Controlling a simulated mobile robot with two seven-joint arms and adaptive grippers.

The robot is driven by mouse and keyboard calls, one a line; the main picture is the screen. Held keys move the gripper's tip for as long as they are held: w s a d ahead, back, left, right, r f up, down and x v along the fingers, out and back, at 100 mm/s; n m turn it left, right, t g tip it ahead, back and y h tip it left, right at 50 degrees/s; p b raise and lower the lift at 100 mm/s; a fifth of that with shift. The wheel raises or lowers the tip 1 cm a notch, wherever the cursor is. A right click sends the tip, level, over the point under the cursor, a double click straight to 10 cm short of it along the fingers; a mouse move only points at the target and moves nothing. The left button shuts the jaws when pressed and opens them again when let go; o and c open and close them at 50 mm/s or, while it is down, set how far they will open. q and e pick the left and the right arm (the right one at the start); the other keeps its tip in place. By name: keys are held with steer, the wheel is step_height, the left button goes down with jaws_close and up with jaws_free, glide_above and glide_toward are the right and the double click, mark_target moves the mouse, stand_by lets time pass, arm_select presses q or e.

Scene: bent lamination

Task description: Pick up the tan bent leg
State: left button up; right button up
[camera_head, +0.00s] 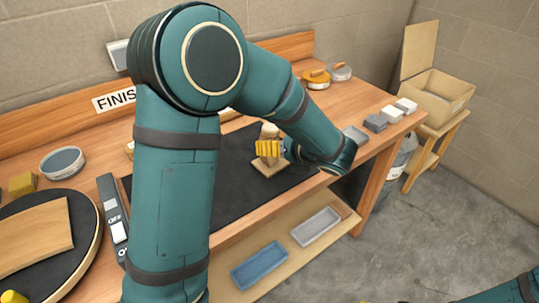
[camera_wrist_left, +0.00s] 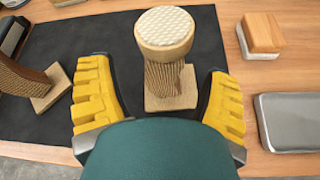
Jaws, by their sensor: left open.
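The tan bent leg (camera_wrist_left: 168,75) stands on a square wooden foot on the black mat, with a round pale textured pad on top. In the head view its top (camera_head: 269,130) shows above my left gripper (camera_head: 270,149). In the left wrist view my left gripper (camera_wrist_left: 160,88) is open, one yellow finger on each side of the leg, with gaps visible between fingers and leg. My left arm hides much of the mat in the head view. Only slivers of what looks like my right gripper (camera_head: 382,301) show at the bottom edge.
A darker brown curved piece (camera_wrist_left: 25,75) on a square foot stands left of the leg in the wrist view. A grey tray (camera_wrist_left: 290,122) and a wooden block (camera_wrist_left: 263,32) lie to the right. A blue tray (camera_head: 259,265) sits on the lower shelf; an open box (camera_head: 437,95) stands far right.

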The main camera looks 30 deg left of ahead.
arm_select(q)
steer(key=b+x, duration=0.1)
steer(key=x, duration=0.3)
steer(key=shift+d, duration=0.1)
steer(key=shift+c, duration=0.3)
jaws_close()
